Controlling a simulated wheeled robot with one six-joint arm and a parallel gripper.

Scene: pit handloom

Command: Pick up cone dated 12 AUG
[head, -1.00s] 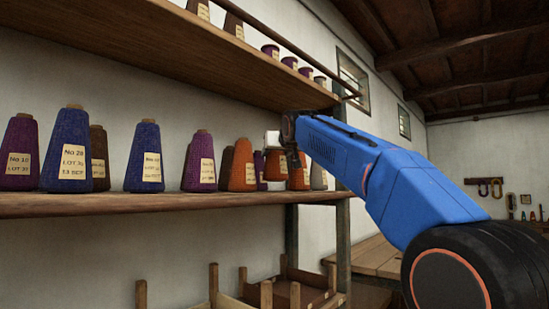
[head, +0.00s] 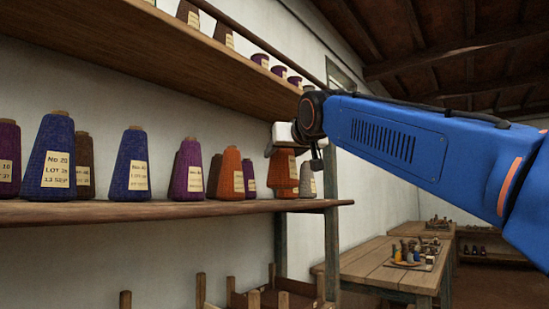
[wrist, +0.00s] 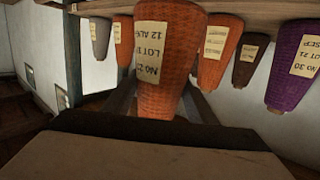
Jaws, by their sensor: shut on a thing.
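The orange cone (wrist: 182,50) with a paper label reading 12 AUG fills the middle of the wrist view, which shows things upside down. The label also reads LOT and a number that is partly cut off. In the head view the orange cone (head: 284,168) is near the right end of the middle shelf (head: 150,212). My gripper (head: 284,140) is at its upper part, shut on it. In the wrist view my gripper (wrist: 160,108) has its fingers on either side of the cone's narrow end. I cannot tell whether its base touches the shelf.
Another orange cone (head: 230,172), a brown cone (head: 214,175) and purple cones (head: 187,170) stand left of it. A grey cone (head: 307,178) stands close on the right. An upper shelf (head: 130,45) with more cones overhangs. A wooden table (head: 385,262) is at right.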

